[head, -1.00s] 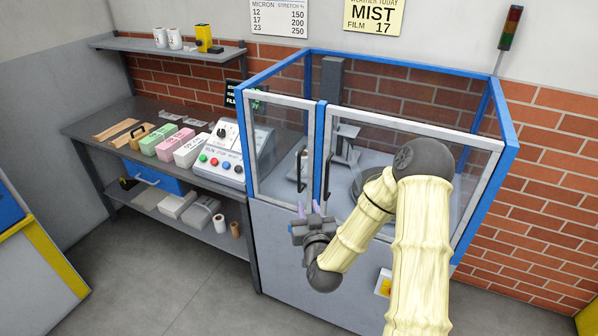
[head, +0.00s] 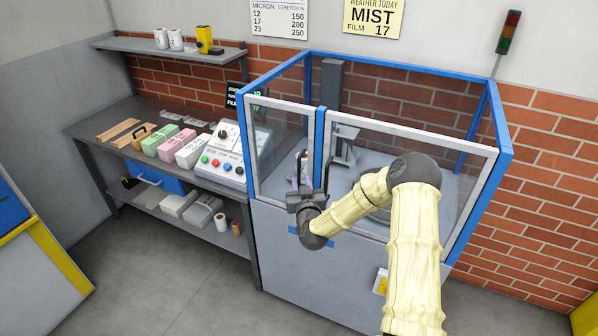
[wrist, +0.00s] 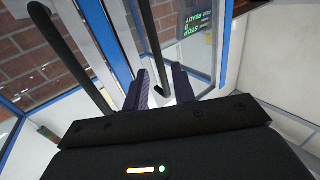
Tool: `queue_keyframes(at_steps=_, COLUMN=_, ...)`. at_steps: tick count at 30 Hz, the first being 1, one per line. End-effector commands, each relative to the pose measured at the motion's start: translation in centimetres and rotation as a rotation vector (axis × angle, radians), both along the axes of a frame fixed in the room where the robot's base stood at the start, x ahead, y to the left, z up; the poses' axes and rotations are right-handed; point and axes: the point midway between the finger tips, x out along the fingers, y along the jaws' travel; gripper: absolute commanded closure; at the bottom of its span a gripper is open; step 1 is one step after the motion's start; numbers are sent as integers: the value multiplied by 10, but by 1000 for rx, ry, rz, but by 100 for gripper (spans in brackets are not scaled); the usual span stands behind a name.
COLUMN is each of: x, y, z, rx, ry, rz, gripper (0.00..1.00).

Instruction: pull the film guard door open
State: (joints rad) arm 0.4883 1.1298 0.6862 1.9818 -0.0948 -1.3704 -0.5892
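The film guard is a blue-framed enclosure with clear panels in the head view. Its left door (head: 280,101) and right door (head: 400,131) have pale frames and look shut, with a blue strip (head: 320,150) between them. My gripper (head: 299,182) is at the left door's black handle, mostly covering it in the head view. In the wrist view my two purple fingers (wrist: 159,88) are apart, and the lower end of a black bar handle (wrist: 147,40) appears between them. I cannot tell whether they touch it. A second black handle (wrist: 70,55) runs along the left.
A bench (head: 92,128) with a control box (head: 222,170), colored blocks and a blue drawer (head: 152,177) stands left of the enclosure. A shelf (head: 120,42) hangs above it. The grey floor (head: 170,270) in front of the bench is clear.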

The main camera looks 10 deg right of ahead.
Motion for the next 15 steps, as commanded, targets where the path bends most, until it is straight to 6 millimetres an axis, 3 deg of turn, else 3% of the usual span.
queue_keyframes(at_steps=9, x=41, y=-2, z=1, rx=0, ry=0, rz=-2, gripper=74)
queue_keyframes(at_steps=15, x=50, y=-2, z=0, rx=0, ry=1, rz=0, gripper=74)
